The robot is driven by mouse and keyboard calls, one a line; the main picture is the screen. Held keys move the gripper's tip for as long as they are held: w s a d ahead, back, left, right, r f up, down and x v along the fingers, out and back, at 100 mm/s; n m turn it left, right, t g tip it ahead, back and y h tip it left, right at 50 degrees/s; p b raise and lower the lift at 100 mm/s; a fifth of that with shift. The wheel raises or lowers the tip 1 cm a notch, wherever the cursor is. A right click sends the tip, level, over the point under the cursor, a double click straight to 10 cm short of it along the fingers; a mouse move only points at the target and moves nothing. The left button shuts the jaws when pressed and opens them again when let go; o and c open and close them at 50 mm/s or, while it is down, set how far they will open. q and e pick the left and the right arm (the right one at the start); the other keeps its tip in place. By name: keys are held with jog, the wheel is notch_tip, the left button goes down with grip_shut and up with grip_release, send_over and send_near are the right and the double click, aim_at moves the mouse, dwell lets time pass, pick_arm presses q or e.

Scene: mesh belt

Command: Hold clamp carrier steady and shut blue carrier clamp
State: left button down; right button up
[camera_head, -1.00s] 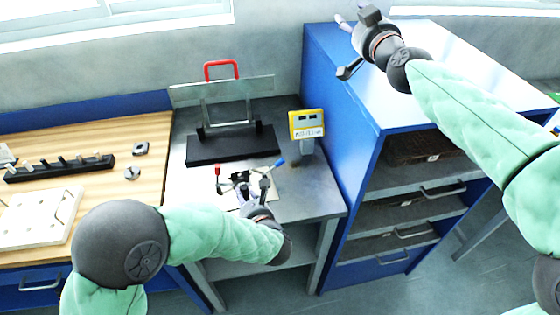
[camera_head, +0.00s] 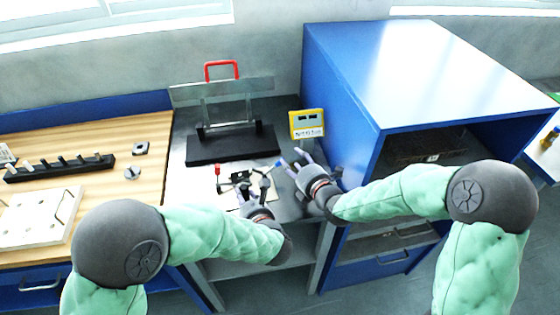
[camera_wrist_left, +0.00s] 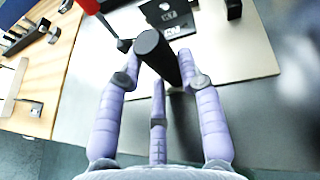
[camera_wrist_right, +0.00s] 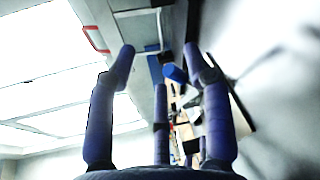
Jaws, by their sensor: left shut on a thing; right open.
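The clamp carrier, a pale plate (camera_wrist_left: 235,45) with black fittings, lies on the grey bench. A black upright post (camera_wrist_left: 158,50) stands on it, and my left gripper (camera_head: 252,186) is shut on this post. The red clamp handle (camera_head: 218,171) stands upright at the carrier's left. The blue clamp handle (camera_head: 280,162) leans out to the right, its tip raised. My right gripper (camera_head: 308,163) is open, just right of the blue handle. In the right wrist view the blue tip (camera_wrist_right: 175,73) appears between the spread fingers; contact cannot be told.
A black stand with a clear panel and red handle (camera_head: 221,64) is behind the carrier. A yellow display box (camera_head: 306,123) stands close behind my right gripper. A blue cabinet (camera_head: 340,110) rises on the right. A wooden bench (camera_head: 110,190) with parts lies left.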

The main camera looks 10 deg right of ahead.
jog(key=s+f+n+y, duration=0.1)
jog(key=s+f+n+t+y, duration=0.1)
jog(key=n, duration=0.1)
jog(key=shift+s+a, duration=0.4)
jog(key=shift+s+a+n+y, duration=0.15)
jog(key=shift+s+n+y, duration=0.35)
jog(key=shift+n, duration=0.1)
jog(key=shift+w+a+r+t, duration=0.1)
jog(key=shift+w+a+t, duration=0.2)
jog(key=shift+w, duration=0.1)
jog(key=x, duration=0.6)
jog(key=shift+w, duration=0.25)
grip_shut()
